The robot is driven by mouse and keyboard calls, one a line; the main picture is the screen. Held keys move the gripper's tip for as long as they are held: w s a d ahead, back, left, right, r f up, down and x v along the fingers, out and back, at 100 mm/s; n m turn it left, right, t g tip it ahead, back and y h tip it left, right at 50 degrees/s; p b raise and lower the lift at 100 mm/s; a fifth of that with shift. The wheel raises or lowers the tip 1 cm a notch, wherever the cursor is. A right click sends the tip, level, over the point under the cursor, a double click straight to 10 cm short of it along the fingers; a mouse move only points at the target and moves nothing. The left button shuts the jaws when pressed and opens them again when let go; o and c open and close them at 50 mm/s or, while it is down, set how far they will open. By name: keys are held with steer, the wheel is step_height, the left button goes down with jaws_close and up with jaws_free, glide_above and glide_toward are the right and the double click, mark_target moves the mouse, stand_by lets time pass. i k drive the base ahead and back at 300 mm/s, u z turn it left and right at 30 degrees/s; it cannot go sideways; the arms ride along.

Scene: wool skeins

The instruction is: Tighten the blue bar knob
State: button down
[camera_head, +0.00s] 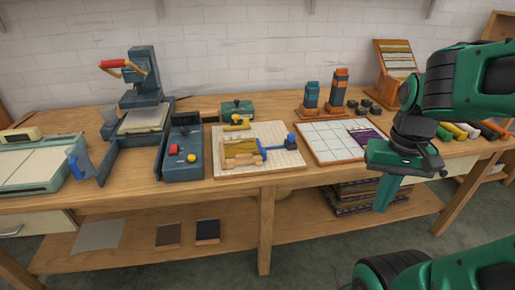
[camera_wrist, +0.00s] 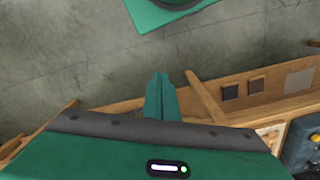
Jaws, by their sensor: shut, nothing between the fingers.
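A blue knob (camera_head: 291,141) stands at the right end of a blue bar (camera_head: 274,149). The bar lies across a pale board (camera_head: 290,160) on the workbench, beside yellow and tan pieces. The knob is small here, and I cannot tell how tight it is. My gripper (camera_head: 386,194) is shut and empty. It points down in front of the bench's front edge, right of the knob and apart from it. In the wrist view the closed green fingers (camera_wrist: 160,82) point over the floor; the knob is not in that view.
A white-tiled board (camera_head: 325,140) lies between the pale board and my gripper. A dark box with red and yellow buttons (camera_head: 183,165) and a press (camera_head: 143,80) stand left. Orange-and-blue blocks (camera_head: 340,85) stand behind. The lower shelf (camera_head: 240,220) juts below the bench.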

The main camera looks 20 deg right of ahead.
mark_target(291, 136)
steer(key=k, duration=1.25)
steer(key=u, duration=0.55)
steer(key=i, duration=2.05)
steer(key=z, duration=0.4)
